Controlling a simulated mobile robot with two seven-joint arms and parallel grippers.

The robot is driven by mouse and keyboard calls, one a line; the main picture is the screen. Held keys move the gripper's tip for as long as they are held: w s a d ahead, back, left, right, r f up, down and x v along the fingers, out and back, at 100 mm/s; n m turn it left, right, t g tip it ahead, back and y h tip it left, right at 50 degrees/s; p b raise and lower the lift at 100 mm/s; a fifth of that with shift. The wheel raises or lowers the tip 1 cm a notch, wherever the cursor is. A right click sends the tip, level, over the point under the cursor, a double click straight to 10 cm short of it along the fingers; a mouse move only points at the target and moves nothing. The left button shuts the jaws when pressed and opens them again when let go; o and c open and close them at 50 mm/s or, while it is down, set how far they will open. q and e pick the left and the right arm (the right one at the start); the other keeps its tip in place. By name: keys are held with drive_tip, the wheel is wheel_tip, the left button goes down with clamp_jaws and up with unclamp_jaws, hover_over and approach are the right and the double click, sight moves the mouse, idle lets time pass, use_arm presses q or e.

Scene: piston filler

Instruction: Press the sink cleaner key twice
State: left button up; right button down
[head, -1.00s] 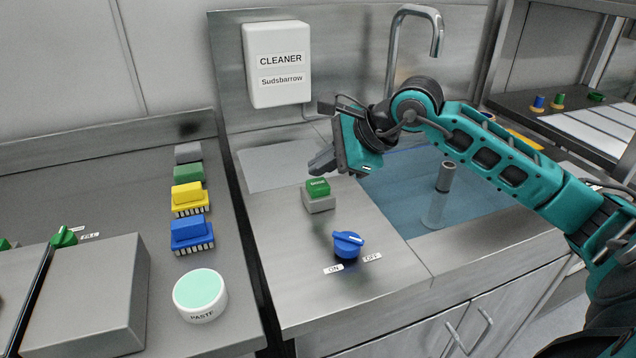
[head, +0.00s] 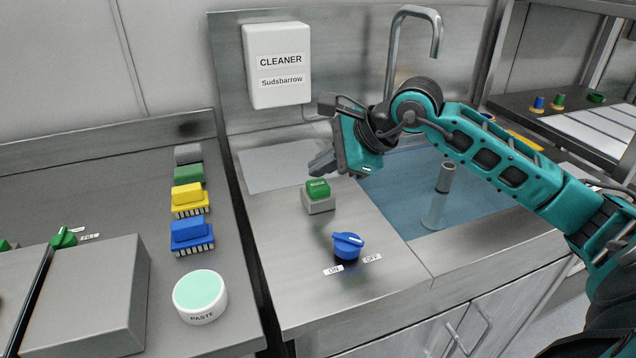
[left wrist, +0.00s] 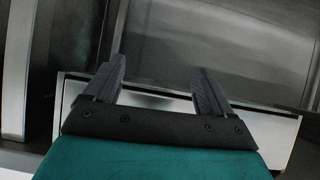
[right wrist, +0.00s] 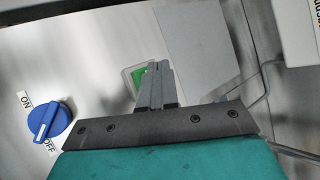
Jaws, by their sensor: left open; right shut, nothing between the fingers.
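The sink cleaner key is a green button (head: 317,190) on a small grey box (head: 319,205), on the steel counter left of the sink. Above it the white CLEANER dispenser (head: 278,64) hangs on the back wall. My right gripper (head: 318,166) is shut and empty, its fingertips just above and behind the key in the head view. In the right wrist view the shut fingers (right wrist: 157,70) partly cover the green key (right wrist: 137,80). I cannot tell whether they touch it. My left gripper (left wrist: 158,85) is open and empty, and shows only in the left wrist view.
A blue ON/OFF knob (head: 347,246) stands in front of the key. The sink basin (head: 405,190) with a tap (head: 437,40) lies to the right. On the left counter are several brushes, including a blue one (head: 190,233), and a PASTE pot (head: 200,296).

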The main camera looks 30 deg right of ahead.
drive_tip(key=shift+f, duration=0.15)
idle(0.5)
drive_tip(key=shift+f+b, duration=0.35)
drive_tip(key=shift+b, duration=0.3)
drive_tip(key=shift+r, duration=0.1)
drive_tip(key=shift+f, duration=0.3)
drive_tip(key=shift+f+b, duration=0.6)
drive_tip(key=shift+b, duration=0.25)
idle(0.5)
drive_tip(key=shift+r+p, duration=0.85)
drive_tip(key=shift+r, duration=0.4)
